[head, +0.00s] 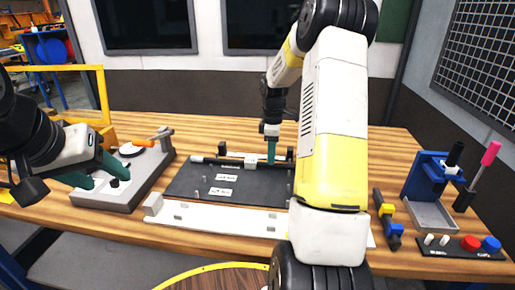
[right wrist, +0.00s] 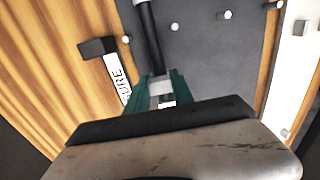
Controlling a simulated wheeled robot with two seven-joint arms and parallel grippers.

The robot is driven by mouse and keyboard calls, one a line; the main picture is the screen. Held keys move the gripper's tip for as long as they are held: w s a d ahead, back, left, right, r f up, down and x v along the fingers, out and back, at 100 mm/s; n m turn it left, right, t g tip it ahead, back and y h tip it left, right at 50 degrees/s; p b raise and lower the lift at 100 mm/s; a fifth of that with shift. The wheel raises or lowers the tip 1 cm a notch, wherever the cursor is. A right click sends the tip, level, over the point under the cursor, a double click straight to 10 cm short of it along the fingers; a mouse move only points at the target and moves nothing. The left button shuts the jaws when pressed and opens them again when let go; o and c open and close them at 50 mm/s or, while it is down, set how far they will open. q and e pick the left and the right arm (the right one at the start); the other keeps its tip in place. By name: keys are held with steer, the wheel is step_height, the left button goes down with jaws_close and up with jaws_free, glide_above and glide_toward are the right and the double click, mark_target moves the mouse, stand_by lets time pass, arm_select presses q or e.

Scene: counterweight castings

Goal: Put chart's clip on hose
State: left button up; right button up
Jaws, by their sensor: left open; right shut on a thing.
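A dark hose (right wrist: 148,35) runs from the top of the right wrist view down to my right gripper's fingers; in the head view it lies along the back of the dark board (head: 185,185). My right gripper (head: 271,152) points down at the hose's line and is shut on a small pale piece (right wrist: 162,88), which seems to be the clip. Its fingers hide most of it, and I cannot tell whether it is around the hose or beside it. My left gripper (head: 103,176) is open and empty above the grey base at the left.
A grey base (head: 125,198) with an orange-handled tool (head: 144,143) stands at the left. A white strip (head: 215,221) lies in front of the board. A blue press (head: 428,175) and a button panel (head: 460,249) are at the right. Small pegs stand on the board.

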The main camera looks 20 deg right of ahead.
steer(key=shift+f, duration=1.35)
stand_by(0.5)
steer(key=o, duration=1)
steer(key=shift+o, duration=0.2)
steer(key=shift+r, duration=3.55)
